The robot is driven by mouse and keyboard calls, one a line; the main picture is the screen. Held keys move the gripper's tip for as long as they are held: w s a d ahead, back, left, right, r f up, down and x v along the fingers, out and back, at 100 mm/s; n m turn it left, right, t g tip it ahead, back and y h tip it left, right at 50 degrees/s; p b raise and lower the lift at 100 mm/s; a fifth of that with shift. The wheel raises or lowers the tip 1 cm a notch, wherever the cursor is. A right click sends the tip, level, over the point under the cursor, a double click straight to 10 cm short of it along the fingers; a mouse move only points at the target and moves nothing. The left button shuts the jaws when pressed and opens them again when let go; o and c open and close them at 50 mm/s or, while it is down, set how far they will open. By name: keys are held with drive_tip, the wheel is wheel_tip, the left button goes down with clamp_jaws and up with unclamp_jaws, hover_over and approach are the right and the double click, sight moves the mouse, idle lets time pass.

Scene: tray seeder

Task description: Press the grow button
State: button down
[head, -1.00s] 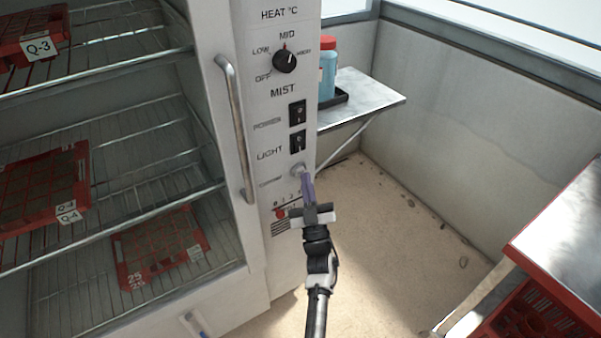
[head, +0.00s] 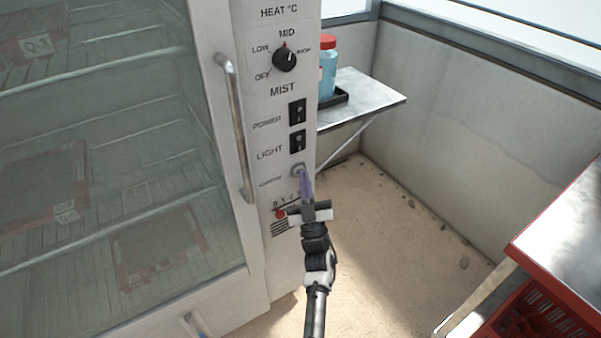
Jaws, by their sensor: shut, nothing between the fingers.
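The grow button (head: 297,169) is a small round metal button on the cabinet's white control panel (head: 284,226), below the light switch, with a small blurred label to its left. My gripper (head: 304,174) has purple fingers, shut and empty. Their tips are at the button's lower right edge in the head view and cover part of it. I cannot tell whether they touch it or press it in.
Above are the light switch (head: 298,141), power switch (head: 297,112) and heat knob (head: 284,61). A door handle (head: 235,128) stands left of the panel. A small red part (head: 280,213) sits below the button.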

drive_tip(key=shift+s+d+p, duration=0.35)
drive_tip(key=shift+s+d, duration=0.15)
drive_tip(key=shift+s, duration=0.3)
drive_tip(key=s+d+p, duration=0.1)
drive_tip(key=s, duration=0.1)
drive_tip(key=s+d+p, duration=0.1)
drive_tip(key=s+d, duration=0.1)
idle(0.5)
idle(0.4)
